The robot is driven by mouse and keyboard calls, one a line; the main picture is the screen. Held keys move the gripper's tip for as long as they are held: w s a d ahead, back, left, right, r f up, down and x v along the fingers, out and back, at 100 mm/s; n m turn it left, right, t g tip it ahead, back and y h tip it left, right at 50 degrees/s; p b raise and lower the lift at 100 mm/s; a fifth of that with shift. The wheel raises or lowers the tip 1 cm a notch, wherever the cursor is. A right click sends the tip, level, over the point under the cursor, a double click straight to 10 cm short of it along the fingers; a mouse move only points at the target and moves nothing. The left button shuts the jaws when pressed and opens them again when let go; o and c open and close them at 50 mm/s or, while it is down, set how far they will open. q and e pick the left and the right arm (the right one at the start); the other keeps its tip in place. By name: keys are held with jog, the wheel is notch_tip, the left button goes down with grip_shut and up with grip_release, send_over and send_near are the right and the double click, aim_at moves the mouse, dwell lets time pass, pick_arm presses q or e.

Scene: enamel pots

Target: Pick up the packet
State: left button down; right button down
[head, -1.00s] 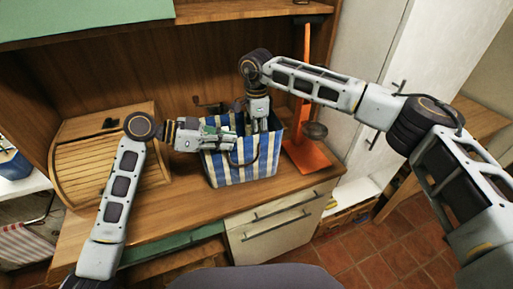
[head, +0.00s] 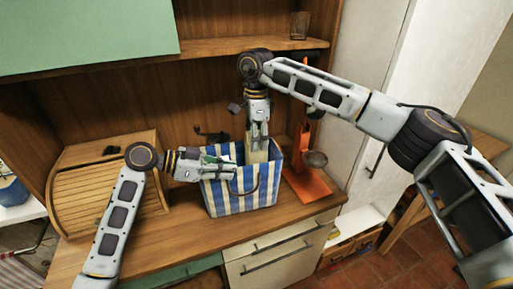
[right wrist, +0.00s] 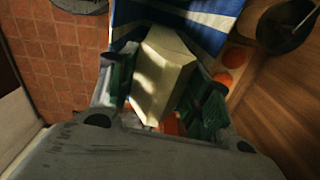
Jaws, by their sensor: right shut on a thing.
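The packet, a pale cream block (head: 258,156), is held by my right gripper (head: 259,139), whose fingers point down over the bag. In the right wrist view the packet (right wrist: 165,70) sits between the green-padded fingers of that gripper (right wrist: 160,95). Its lower part in the head view is within the mouth of a blue-and-white striped bag (head: 240,196). My left gripper (head: 232,167) is at the bag's left upper rim; its fingers overlap the rim, and I cannot tell whether they grip it.
The bag stands on a wooden desk (head: 170,235). A roll-front wooden box (head: 105,185) is at the left.

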pick_arm(q)
jog(key=shift+f, duration=0.1)
pick_arm(e)
jog(key=shift+r, duration=0.65)
pick_arm(q)
jog(key=c, duration=1.6)
grip_release()
jog(key=shift+o, duration=0.2)
jog(key=shift+a, duration=0.15)
jog(key=v, duration=1.1)
jog(key=shift+a+r, duration=0.2)
jog(key=shift+a, duration=0.15)
